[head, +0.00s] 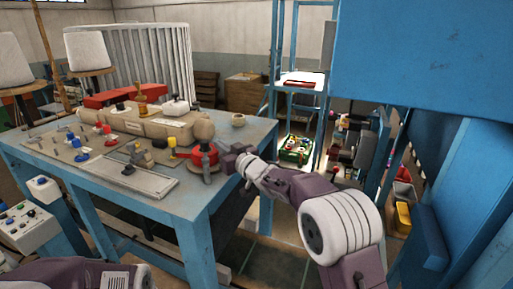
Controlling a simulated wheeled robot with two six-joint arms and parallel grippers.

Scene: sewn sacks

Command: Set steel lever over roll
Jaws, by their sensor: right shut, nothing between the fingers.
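The blue-framed table (232,137) stands at the left with the work items on top. A grey metal plate (140,183) with a small dark metal mechanism (138,157) lies near its front edge. A long beige rolled bundle (160,128) lies behind it. My left gripper is out of view.
Several coloured knobs (82,141) stand on a board on the table. A small bowl (239,120) sits at the back right corner. A large blue panel (425,50) and frame close off the right side. A blue rack (300,75) stands behind.

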